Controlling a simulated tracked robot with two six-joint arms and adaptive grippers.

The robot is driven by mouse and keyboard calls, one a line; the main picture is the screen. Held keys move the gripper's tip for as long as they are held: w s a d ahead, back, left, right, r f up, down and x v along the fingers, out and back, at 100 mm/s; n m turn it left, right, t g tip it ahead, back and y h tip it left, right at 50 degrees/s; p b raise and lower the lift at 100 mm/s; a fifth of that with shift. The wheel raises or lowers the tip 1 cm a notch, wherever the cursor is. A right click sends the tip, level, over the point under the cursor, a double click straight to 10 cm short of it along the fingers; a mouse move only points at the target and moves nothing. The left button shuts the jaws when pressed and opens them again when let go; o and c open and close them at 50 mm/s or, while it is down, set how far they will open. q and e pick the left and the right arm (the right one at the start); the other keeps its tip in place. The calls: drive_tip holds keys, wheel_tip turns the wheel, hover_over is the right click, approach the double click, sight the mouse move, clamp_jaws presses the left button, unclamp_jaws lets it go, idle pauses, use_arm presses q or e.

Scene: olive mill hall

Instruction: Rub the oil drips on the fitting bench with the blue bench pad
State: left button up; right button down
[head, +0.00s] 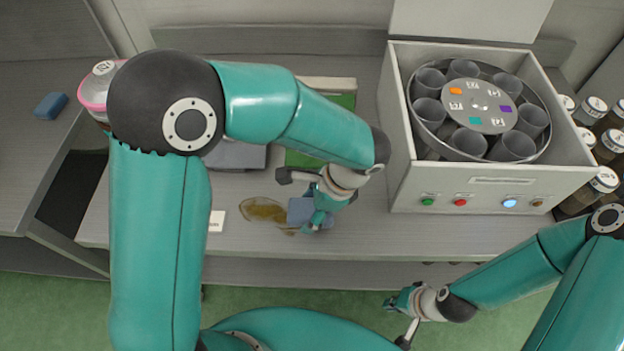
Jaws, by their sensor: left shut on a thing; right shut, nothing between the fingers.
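The fitting bench (365,235) is a grey table across the middle of the head view. A brown, glossy oil patch (262,209) lies on it, left of my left gripper, with a smaller smear at its lower right. My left gripper (316,209) is shut on a blue pad (298,212), held low at the right edge of the oil. The fingers hide part of the pad, and I cannot tell if it touches the bench top. My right gripper (398,303) is shut and empty, in front of the bench edge over the green floor.
A white machine (398,160) with a ring of grey cups stands on the right. Several dark jars (608,145) are beyond it. A green mat (345,102) and a white card (216,221) lie near the oil. A blue block (50,106) lies on the left counter.

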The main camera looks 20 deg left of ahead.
use_arm(q)
drive_tip(key=shift+a+r+p, duration=0.1)
drive_tip(key=shift+r+p, duration=1.8)
drive_tip(key=shift+r, duration=0.8)
